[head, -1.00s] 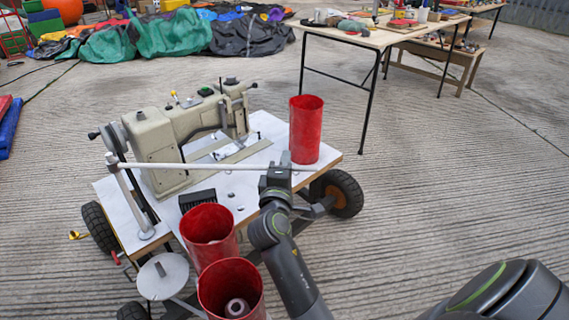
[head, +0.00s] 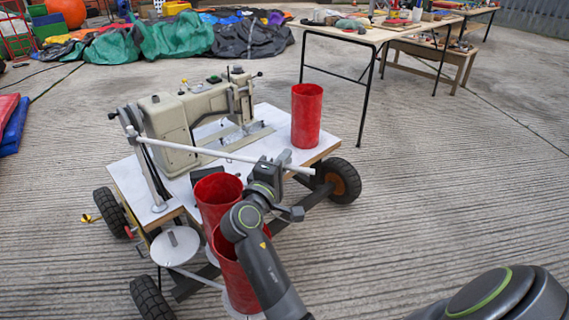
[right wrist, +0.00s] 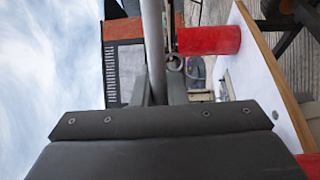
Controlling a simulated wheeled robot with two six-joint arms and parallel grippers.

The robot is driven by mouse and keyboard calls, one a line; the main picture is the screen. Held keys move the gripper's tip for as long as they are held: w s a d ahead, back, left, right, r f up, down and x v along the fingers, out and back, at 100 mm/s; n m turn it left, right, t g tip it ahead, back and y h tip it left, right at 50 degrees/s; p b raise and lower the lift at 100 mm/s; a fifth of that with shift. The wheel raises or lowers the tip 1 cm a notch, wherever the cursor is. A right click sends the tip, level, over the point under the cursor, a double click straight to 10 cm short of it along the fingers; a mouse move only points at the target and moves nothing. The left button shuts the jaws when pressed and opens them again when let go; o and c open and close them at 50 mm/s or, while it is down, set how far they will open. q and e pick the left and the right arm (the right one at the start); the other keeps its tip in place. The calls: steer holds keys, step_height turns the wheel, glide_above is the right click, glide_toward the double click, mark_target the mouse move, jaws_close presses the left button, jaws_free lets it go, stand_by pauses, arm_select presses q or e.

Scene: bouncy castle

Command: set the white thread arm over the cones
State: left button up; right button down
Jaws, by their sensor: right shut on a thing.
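The white thread arm (head: 210,150) is a thin rod on an upright post at the left of the sewing machine cart. It slopes across the front of the machine, down to the right. My right gripper (head: 279,160) is shut on the rod near its free end. In the right wrist view the rod (right wrist: 153,40) runs away from the closed jaws. My left gripper is out of view.
The sewing machine (head: 175,125) stands on the white cart top (head: 262,119). Another red tube (head: 306,118) stands at its right corner. A round white plate (head: 175,246) is at the front left. A work table (head: 350,38) stands behind; open concrete lies to the right.

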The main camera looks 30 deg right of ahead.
steer(key=shift+s+a+f, duration=0.1)
steer(key=shift+f, duration=0.2)
steer(key=c, duration=1.9)
jaws_free()
steer(key=o, duration=0.4)
steer(key=shift+s+a+r, duration=0.1)
steer(key=shift+a+r, duration=0.1)
steer(key=shift+a, duration=0.05)
steer(key=shift+o, duration=0.2)
steer(key=shift+d, duration=0.1)
steer(key=shift+r, duration=0.15)
